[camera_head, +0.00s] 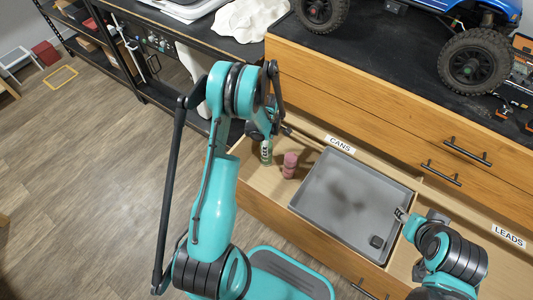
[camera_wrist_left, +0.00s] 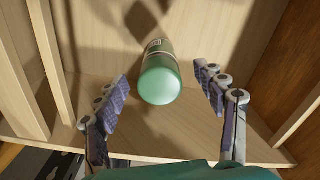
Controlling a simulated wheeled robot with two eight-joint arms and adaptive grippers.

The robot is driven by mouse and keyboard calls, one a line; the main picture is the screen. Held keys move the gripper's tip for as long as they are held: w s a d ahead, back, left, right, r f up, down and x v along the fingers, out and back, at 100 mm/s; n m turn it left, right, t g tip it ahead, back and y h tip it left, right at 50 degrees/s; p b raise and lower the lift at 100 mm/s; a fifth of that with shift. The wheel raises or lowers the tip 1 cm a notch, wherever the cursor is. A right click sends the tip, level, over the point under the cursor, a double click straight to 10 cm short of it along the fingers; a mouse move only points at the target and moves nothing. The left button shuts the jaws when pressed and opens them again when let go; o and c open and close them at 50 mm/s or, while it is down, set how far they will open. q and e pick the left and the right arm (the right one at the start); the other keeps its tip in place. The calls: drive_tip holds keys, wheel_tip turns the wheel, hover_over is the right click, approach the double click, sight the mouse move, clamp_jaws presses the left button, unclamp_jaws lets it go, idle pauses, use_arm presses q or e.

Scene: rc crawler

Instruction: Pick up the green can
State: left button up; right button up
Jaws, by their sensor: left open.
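The green can (camera_head: 266,153) stands in the open drawer's left compartment, partly hidden by my left arm in the head view. In the left wrist view the green can (camera_wrist_left: 160,80) sits between the two fingers, with a clear gap on each side. My left gripper (camera_wrist_left: 162,82) is open around it, not visibly touching it. In the head view my left gripper (camera_head: 267,132) is just above the can, mostly hidden by the arm. My right gripper (camera_head: 400,214) is at the right edge of the grey tray; its fingers are too small to read.
A pink can-like object (camera_head: 290,165) stands just right of the green can. A grey tray (camera_head: 325,185) fills the drawer's middle, with a small dark square (camera_head: 376,242) in its corner. The drawer's wooden walls (camera_wrist_left: 55,60) are close. An RC crawler (camera_head: 470,60) stands on the worktop.

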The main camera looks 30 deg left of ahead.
use_arm(q)
wheel_tip(320, 180, down, 3)
drive_tip(key=shift+a+f+b, duration=0.15)
drive_tip(key=shift+b, duration=0.4)
drive_tip(key=f+b, duration=0.2)
drive_tip(key=f, duration=0.1)
drive_tip(key=f+b, duration=0.1)
drive_tip(key=f, duration=0.1)
drive_tip(key=shift+a+f, duration=0.2)
drive_tip(key=shift+a, duration=0.1)
drive_tip(key=shift+r, duration=0.1)
drive_tip(key=c, duration=1.4)
